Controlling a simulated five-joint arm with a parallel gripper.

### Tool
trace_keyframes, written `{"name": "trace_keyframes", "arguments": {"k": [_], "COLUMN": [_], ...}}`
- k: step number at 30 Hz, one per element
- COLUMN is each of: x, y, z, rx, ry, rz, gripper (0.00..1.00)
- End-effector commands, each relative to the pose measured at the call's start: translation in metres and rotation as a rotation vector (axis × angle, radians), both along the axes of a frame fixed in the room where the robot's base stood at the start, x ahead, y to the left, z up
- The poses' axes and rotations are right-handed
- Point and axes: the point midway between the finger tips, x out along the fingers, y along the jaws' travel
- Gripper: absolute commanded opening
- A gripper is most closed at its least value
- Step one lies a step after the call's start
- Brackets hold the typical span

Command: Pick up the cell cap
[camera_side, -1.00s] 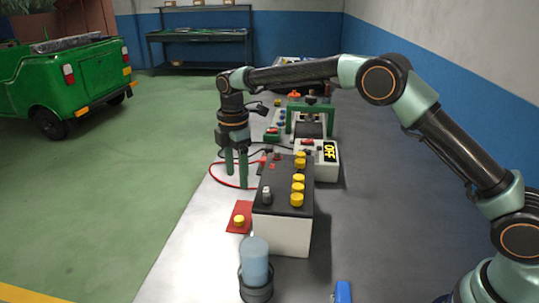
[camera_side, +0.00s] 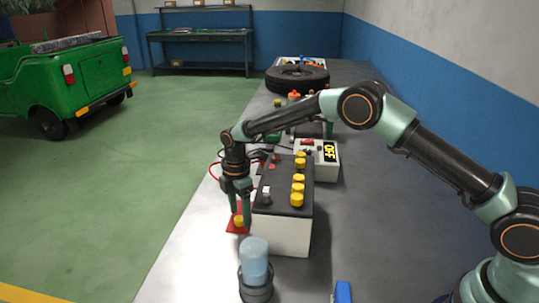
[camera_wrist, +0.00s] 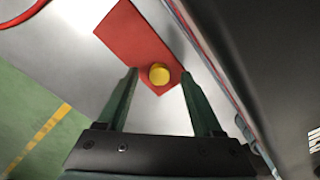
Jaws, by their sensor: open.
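The yellow cell cap (camera_side: 239,221) lies on a red mat (camera_side: 230,227) beside the near left side of the battery. My gripper (camera_side: 239,217) is open and points down over the mat, with its green fingers close to the cap. In the wrist view the cap (camera_wrist: 159,74) shows between and just beyond the tips of my open gripper (camera_wrist: 160,74), on the red mat (camera_wrist: 128,38). From these views I cannot tell how high the tips are above the cap.
The battery (camera_side: 283,232), with several yellow caps on its black top (camera_side: 278,185), stands close to the right of my gripper. A blue-topped bottle (camera_side: 254,262) stands in front. A charger reading OFF (camera_side: 328,160) and a tyre (camera_side: 297,77) are farther back. The bench's left edge is near the mat.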

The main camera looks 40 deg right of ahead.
Motion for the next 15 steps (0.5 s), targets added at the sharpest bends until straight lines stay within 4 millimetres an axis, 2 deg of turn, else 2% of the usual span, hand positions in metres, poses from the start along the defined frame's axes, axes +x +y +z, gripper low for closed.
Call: {"name": "trace_keyframes", "arguments": {"k": [3,10,11,15], "x": [-0.0002,0.0001,0.0001,0.0001], "y": [-0.0002,-0.0002,-0.0002,-0.0002], "z": [-0.0083,-0.0089,-0.0089,-0.0087], "rx": [0.0,0.0,0.0,0.0], "ry": [0.001,0.0,0.0,0.0], "rz": [0.0,-0.001,-0.001,-0.001], "gripper": [0.68,0.68,0.6,0.06]}}
